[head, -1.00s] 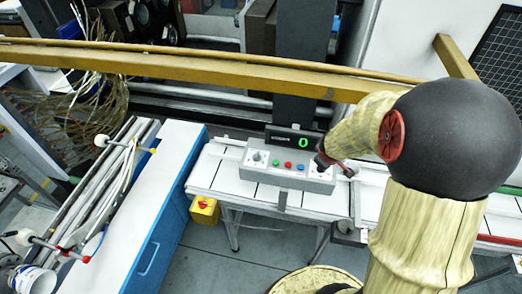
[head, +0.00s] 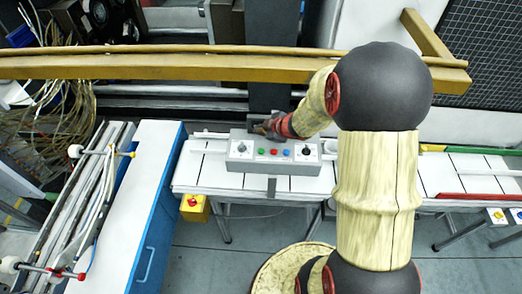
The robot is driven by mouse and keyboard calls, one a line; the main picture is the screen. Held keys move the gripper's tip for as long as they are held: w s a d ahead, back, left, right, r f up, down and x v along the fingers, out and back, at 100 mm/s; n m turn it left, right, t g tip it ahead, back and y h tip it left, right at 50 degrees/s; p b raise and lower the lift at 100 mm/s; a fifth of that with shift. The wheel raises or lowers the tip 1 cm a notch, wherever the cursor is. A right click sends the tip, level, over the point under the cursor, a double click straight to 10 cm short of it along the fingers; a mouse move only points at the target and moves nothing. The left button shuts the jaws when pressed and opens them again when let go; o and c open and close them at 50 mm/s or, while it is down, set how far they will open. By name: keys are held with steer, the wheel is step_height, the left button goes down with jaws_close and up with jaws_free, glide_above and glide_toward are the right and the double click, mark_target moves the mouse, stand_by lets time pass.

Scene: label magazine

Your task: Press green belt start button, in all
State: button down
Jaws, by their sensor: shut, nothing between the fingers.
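The green button (head: 261,151) is on the grey control box (head: 240,166), left of the red button (head: 274,152) and the blue button (head: 286,153). My gripper (head: 258,127) is shut and empty. It appears just beyond the green button in the picture, over the back edge of the box; its height above the box is hard to tell. The gripper and wrist hide most of the counter display behind the box, and its digit does not show.
The white belt (head: 205,175) runs left and right under the box. A yellow box with a red stop button (head: 194,202) hangs below its left end. A blue-sided white cabinet (head: 150,160) stands at left. A yellow beam (head: 180,68) crosses behind.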

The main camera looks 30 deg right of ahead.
steer(key=shift+f, duration=0.1)
steer(key=b, duration=0.8)
glide_above(260, 152)
step_height(260, 152, down, 7)
steer(key=shift+w+d+f, duration=0.1)
steer(key=shift+f+b, duration=0.4)
steer(key=shift+f, duration=0.35)
stand_by(0.4)
steer(key=shift+f, duration=0.4)
